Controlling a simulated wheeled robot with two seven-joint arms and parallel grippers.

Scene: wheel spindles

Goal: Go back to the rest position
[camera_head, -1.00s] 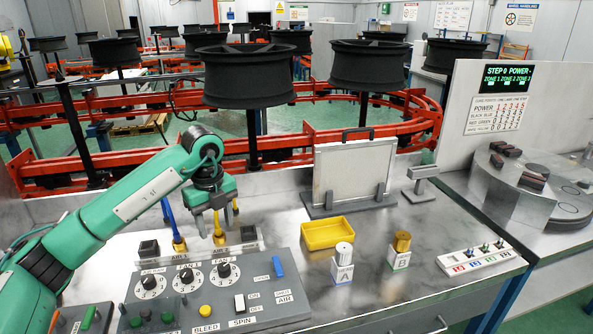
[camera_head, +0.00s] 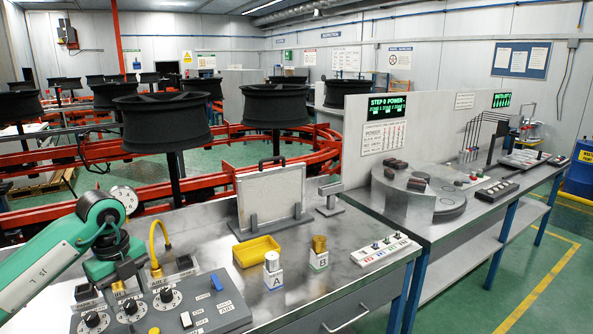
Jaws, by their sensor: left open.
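My left gripper (camera_head: 126,285) is at the lower left of the head view, at the end of the green left arm. It hangs over the back edge of the grey control panel (camera_head: 205,318), near the knobs and the yellow hose (camera_head: 155,250). It is open, and I see nothing held between its fingers. Its fingertips are small and partly lost against the panel. My right gripper and right arm are not in view.
A yellow tray (camera_head: 257,252), a silver-topped block A (camera_head: 272,272), a gold-topped block B (camera_head: 319,256) and a switch strip (camera_head: 386,249) stand on the metal bench. A framed panel (camera_head: 270,197) stands behind them.

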